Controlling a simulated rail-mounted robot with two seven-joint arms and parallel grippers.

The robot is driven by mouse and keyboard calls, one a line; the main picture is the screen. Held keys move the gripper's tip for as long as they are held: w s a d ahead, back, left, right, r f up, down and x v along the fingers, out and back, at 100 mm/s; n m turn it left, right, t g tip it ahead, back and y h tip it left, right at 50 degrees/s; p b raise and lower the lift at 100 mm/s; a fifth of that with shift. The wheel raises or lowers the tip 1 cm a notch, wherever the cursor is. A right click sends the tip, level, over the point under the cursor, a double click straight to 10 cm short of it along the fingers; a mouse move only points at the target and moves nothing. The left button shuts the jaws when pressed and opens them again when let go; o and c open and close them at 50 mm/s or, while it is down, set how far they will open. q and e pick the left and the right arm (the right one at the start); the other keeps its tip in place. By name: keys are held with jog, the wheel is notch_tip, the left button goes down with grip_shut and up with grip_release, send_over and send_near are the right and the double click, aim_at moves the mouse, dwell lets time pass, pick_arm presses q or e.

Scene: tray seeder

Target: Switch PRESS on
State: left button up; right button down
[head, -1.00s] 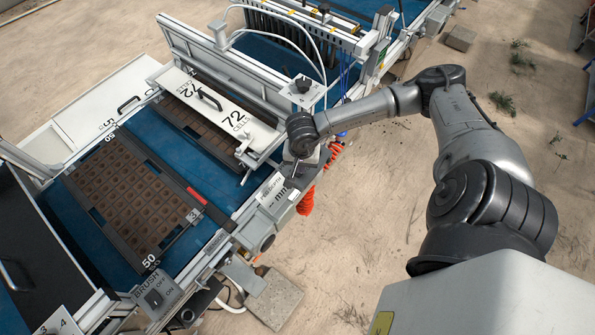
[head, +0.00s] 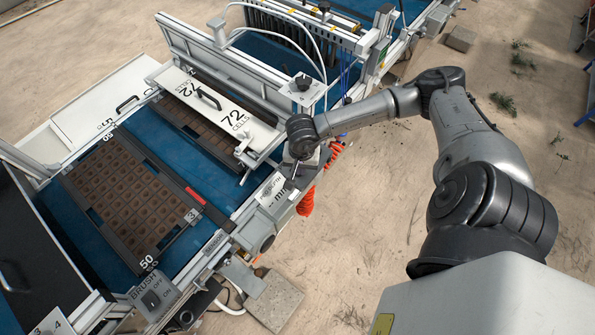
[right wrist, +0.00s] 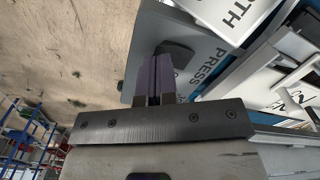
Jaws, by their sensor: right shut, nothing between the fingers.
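The PRESS panel (right wrist: 207,72) is a grey plate with black lettering in the right wrist view. A black switch knob (right wrist: 176,52) sits on it, partly behind my fingers. My right gripper (right wrist: 156,75) is shut and empty, its dark fingertips overlapping the knob's lower left edge in the picture. I cannot tell whether they touch it, nor the switch's setting. In the head view my right gripper (head: 292,172) is at the machine's near side rail, and the wrist hides most of the panel there. My left gripper is not in view.
The DEPTH plate (head: 270,187) sits beside my gripper. A BRUSH switch box (head: 153,293) is at the lower left. A seed tray (head: 186,239) lies on the blue belt. Sandy ground to the right is mostly clear.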

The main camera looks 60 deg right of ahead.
jog(key=shift+f, duration=0.3)
jog(key=shift+f+b, duration=0.3)
jog(key=shift+b, duration=0.2)
jog(key=shift+r, duration=0.1)
jog(key=shift+r+p, duration=0.3)
jog(key=shift+r, duration=0.15)
jog(key=shift+r+p, duration=1.2)
jog(key=shift+r, duration=1)
jog(key=shift+r+p, duration=0.4)
jog(key=shift+r, duration=0.45)
